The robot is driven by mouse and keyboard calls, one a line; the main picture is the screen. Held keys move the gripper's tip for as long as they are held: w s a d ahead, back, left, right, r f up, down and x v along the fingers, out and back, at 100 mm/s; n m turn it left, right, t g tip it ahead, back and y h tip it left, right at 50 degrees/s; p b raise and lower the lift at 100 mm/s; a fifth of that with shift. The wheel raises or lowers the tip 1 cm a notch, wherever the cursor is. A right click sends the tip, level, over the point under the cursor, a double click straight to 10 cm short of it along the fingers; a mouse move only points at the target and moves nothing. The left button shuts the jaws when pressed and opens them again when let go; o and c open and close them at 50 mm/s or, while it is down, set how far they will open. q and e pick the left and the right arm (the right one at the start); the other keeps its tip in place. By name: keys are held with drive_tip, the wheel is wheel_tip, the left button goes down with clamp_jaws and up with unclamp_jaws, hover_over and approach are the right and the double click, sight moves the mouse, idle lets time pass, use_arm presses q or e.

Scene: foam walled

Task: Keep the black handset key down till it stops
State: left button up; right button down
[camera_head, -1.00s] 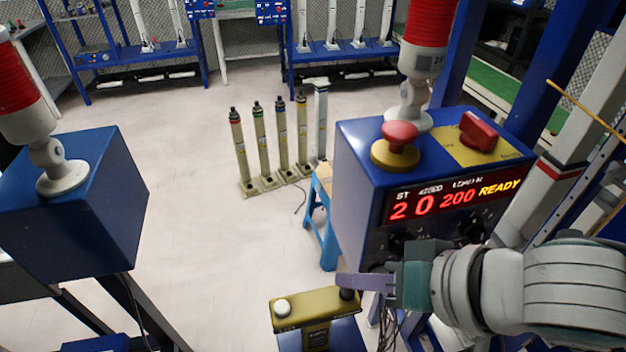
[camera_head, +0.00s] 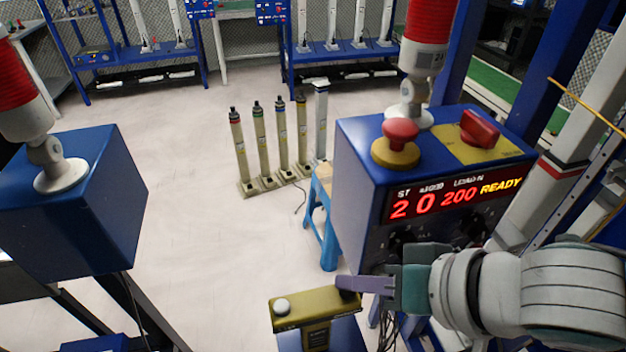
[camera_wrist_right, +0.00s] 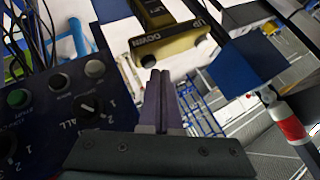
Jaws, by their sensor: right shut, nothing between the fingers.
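The olive-yellow handset (camera_head: 315,309) stands at the bottom of the head view, with a white key (camera_head: 282,306) on its left end. In the wrist view the handset (camera_wrist_right: 170,48) carries UP and DOWN labels. The dark key (camera_wrist_right: 148,61) sits by DOWN, right at the tips of my shut right gripper (camera_wrist_right: 159,72). I cannot tell whether the tips press it. My left gripper is not in view.
A blue control box (camera_head: 361,200) with a red mushroom button (camera_head: 400,132) and a red display (camera_head: 455,197) reading 20, 200 and READY stands close beside my right arm. Another blue box (camera_head: 75,205) is at left. Several upright columns (camera_head: 282,140) stand on open floor behind.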

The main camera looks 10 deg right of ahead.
drive_tip(key=shift+f+b, duration=0.4)
drive_tip(key=shift+f, duration=0.2)
idle(0.3)
idle(0.8)
drive_tip(key=shift+r, duration=0.1)
drive_tip(key=shift+r+p, duration=0.95)
drive_tip(key=shift+p, duration=0.2)
wheel_tip(320, 180, up, 5)
drive_tip(key=p, duration=0.5)
